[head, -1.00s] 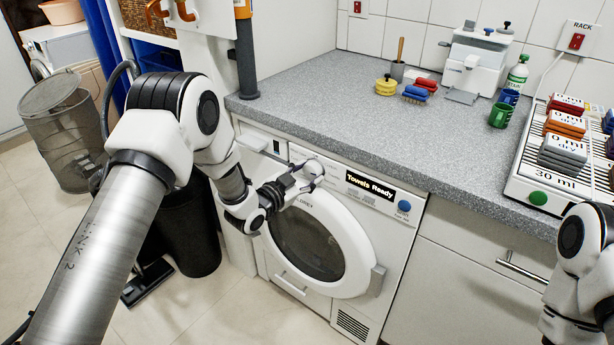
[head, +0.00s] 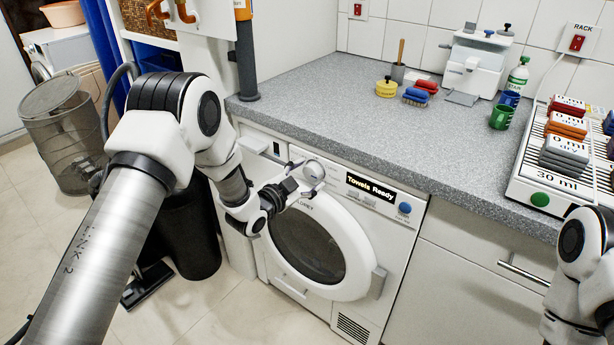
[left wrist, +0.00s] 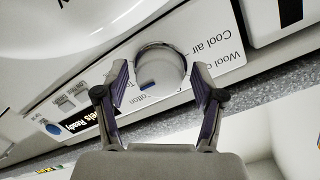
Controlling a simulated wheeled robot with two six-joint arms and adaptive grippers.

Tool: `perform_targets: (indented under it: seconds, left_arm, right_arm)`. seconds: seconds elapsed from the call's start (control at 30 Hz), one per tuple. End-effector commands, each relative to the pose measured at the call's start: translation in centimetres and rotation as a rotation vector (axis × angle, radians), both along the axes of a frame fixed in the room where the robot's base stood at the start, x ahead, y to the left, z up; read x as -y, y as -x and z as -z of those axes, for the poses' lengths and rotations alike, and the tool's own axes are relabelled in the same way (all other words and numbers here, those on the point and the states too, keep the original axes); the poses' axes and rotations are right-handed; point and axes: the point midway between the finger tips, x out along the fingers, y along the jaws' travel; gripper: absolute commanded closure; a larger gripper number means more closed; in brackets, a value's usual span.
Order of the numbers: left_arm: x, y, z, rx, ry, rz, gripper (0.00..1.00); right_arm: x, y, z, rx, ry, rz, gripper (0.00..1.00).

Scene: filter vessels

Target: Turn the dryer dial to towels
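The dryer (head: 345,300) is a white front-loader under the counter, with a round dark door. Its round white dial (head: 313,171) is on the upper panel, and it also shows in the left wrist view (left wrist: 160,68) with a blue mark toward the lower left, near partly hidden labels. The dryer's display (head: 371,187) reads "Towels Ready". My left gripper (head: 303,178) is open in front of the dial. In the left wrist view its fingers (left wrist: 160,82) stand either side of the dial with a gap at each side. My right gripper is out of view.
The grey counter (head: 330,100) runs above the dryer. A blue button (head: 404,208) is right of the display. A dark bin (head: 190,235) stands left of the dryer. A rack (head: 520,180) with coloured blocks sits at the right. My right arm is at the right edge.

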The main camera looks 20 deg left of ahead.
Motion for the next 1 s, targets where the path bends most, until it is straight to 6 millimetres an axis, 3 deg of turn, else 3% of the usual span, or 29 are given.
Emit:
perform_targets:
  seconds: [0.37, 0.47, 0.8, 1.0]
  left_arm:
    - [-0.2, 0.5, 0.0, -0.001, 0.002, -0.001, 0.25]
    - [-0.8, 1.9, -0.2, -0.003, 0.002, -0.001, 0.25]
    - [-3.6, 9.6, -1.1, -0.003, 0.004, -0.002, 0.25]
    - [-4.1, 11.2, -1.3, 0.000, 0.001, 0.000, 0.25]
  right_arm:
    - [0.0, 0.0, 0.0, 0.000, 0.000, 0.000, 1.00]
    - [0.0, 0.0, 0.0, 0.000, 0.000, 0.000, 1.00]
    - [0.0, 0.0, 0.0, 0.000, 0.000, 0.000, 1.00]
    - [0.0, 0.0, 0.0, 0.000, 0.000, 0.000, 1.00]
